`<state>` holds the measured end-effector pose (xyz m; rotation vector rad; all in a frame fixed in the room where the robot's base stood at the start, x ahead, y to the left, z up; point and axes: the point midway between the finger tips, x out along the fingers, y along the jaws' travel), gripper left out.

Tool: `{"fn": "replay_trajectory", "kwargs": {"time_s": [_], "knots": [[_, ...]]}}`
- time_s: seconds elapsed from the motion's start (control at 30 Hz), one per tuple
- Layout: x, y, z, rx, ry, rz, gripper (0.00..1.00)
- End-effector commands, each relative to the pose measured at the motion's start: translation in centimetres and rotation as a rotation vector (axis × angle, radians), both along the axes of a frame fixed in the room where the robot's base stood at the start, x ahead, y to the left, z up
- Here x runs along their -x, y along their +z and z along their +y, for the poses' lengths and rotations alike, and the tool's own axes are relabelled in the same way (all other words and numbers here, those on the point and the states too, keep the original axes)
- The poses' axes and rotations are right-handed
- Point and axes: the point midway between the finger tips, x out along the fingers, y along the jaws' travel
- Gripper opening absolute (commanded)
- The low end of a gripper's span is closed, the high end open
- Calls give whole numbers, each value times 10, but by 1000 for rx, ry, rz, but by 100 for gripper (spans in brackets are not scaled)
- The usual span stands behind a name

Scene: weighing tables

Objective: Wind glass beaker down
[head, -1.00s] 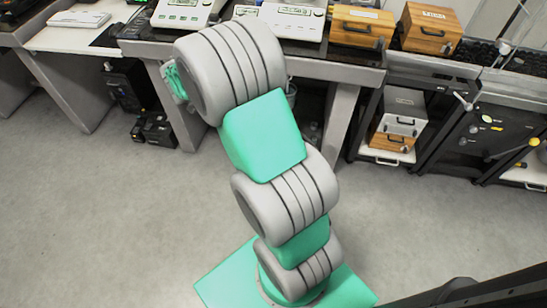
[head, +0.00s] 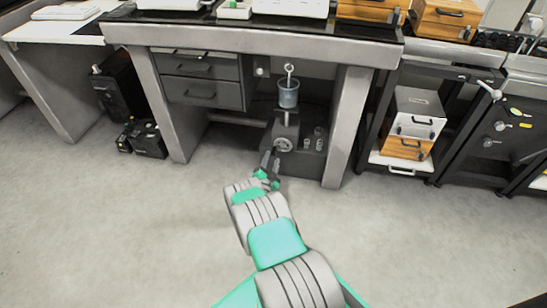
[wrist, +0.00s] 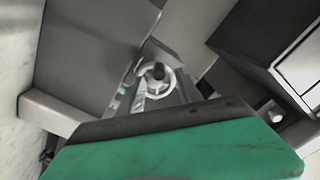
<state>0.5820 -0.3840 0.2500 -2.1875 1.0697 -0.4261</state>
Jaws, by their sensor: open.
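The glass beaker (head: 289,94) stands upright on a dark jack-like stand (head: 286,128) under the middle table. A hook or ring (head: 290,69) shows above the beaker's mouth. A pale round hand wheel (head: 283,144) sits on the front of the stand. My gripper (head: 270,160) is open just in front of and below the wheel, its fingers pointing at it. I cannot tell whether the fingers touch the wheel. The beaker is not clear in the wrist view.
The table's drawers (head: 203,80) stand left of the stand, and a table leg (head: 346,130) is to its right. Several small metal weights (head: 318,140) stand beside the stand. Stacked boxes (head: 417,115) are further right. The floor in front is clear.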

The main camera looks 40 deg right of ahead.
Motion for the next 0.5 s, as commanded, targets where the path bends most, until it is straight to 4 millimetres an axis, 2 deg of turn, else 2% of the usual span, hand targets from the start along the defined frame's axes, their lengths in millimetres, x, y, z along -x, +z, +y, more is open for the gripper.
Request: {"fn": "replay_trajectory", "kwargs": {"time_s": [0.03,0.2,0.5], "knots": [[-6,-5,-10,-1,-3,-3,42],[-23,-4,-31,-2,-1,0,42],[-29,-1,-37,-2,1,4,42]]}}
